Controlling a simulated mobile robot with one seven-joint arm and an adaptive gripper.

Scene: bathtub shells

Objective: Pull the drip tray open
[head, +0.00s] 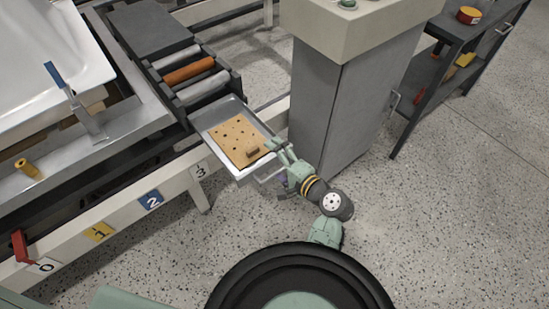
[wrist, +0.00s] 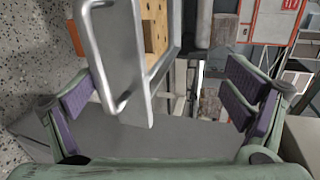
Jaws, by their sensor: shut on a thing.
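The drip tray (head: 248,171) is a shallow metal tray standing out from the frame beside the rollers. A perforated wooden board with a small brown block lies in it. Its bar handle (head: 268,177) is on the front side. My gripper (head: 279,168) is at that handle, its fingers on either side of the tray's front corner. My gripper is shut on the handle; the exact contact is hard to see.
A grey pedestal (head: 316,100) stands close right of the tray and my arm. Rollers (head: 188,71) lie behind the tray. A dark shelf (head: 425,85) stands at the right. The speckled floor (head: 440,230) at front right is clear.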

